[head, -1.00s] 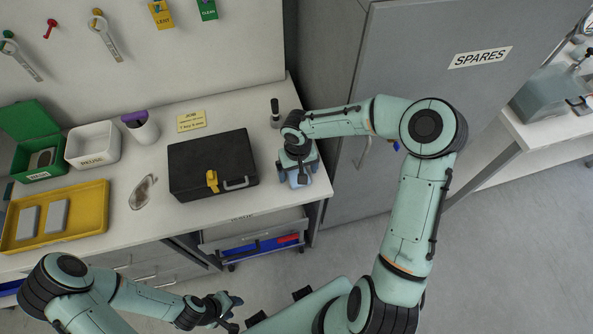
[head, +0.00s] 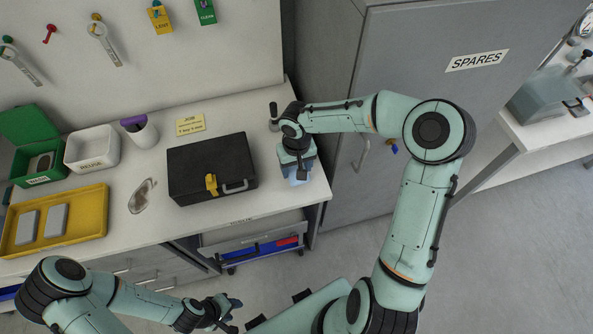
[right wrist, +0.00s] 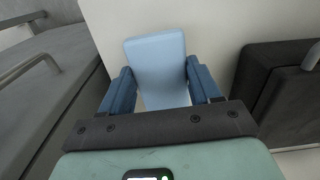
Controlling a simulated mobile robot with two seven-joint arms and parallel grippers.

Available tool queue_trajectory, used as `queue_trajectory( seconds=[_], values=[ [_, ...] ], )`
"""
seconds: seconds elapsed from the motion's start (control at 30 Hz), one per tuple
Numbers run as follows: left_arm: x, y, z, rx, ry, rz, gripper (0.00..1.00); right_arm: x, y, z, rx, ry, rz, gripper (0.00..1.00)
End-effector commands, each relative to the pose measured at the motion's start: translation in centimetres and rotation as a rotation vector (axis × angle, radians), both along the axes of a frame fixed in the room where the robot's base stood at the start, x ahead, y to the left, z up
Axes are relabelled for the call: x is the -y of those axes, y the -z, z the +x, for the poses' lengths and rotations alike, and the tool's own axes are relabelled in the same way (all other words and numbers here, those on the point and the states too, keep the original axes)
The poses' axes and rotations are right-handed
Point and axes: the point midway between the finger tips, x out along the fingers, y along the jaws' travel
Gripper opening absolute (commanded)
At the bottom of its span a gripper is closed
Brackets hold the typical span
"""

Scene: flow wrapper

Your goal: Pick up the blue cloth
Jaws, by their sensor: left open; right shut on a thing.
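The blue cloth (right wrist: 157,62) is a pale blue, rounded rectangle between the blue fingers of my right gripper (right wrist: 160,88) in the right wrist view. The gripper is shut on it. In the head view, a bit of the cloth (head: 298,179) shows below my right gripper (head: 297,165), over the right end of the white bench. The wrist hides much of it, and I cannot tell whether it touches the bench. My left gripper (head: 226,309) is open and apart from the cloth, low in the head view, in front of the bench.
A black case (head: 212,165) with a yellow latch stands just left of my right gripper. A dark-handled tool (head: 273,118) stands behind the gripper. The grey SPARES cabinet (head: 400,180) is close on the right. A yellow tray (head: 85,218) lies at the bench's left.

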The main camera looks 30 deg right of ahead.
Motion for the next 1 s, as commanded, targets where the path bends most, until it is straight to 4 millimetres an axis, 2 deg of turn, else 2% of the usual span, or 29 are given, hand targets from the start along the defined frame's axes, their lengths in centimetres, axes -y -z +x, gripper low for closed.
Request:
queue_trajectory(
  seconds=[0.03,0.3,0.5,0.7,1.0],
  values=[
    [0.0,-0.3,0.2,0.003,0.0,0.0,0.43,0.1,-1.7,0.2,0.008,0.001,-0.004,0.34],
    [0.0,-1.2,1.1,0.012,0.0,0.0,0.43,0.0,-9.6,0.2,0.01,0.002,-0.003,0.34],
    [0.0,-1.6,1.5,0.017,-0.001,0.001,0.43,0.0,-13.9,0.1,0.006,0.0,0.0,0.34],
    [0.0,-1.9,1.8,0.02,0.0,0.0,0.43,0.0,-15.9,0.0,0.002,0.0,0.0,0.34],
    [0.0,-1.9,1.8,0.02,0.0,0.0,0.43,0.0,-16.2,0.0,0.0,-0.001,0.0,0.34]
  ],
)
